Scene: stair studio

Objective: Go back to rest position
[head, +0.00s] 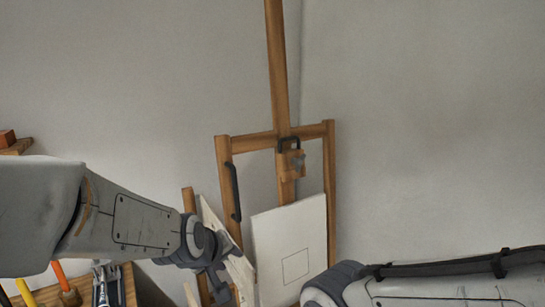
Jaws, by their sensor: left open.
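My left arm comes in from the left, and its gripper (218,284) hangs at the lower middle, in front of the wooden easel (224,180). It is open, and I see nothing held in it; its tips are hard to make out. My right arm shows at the lower right, but its gripper is out of the picture. A white canvas (290,240) with a thin drawn square leans on the easel, to the right of my left gripper.
More pale panels (240,268) lean behind my left gripper. At the lower left, brushes and tools (62,275) stand by a wooden box edge (130,284). A wooden shelf (16,147) is at the far left. The grey wall (430,130) at the upper right is bare.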

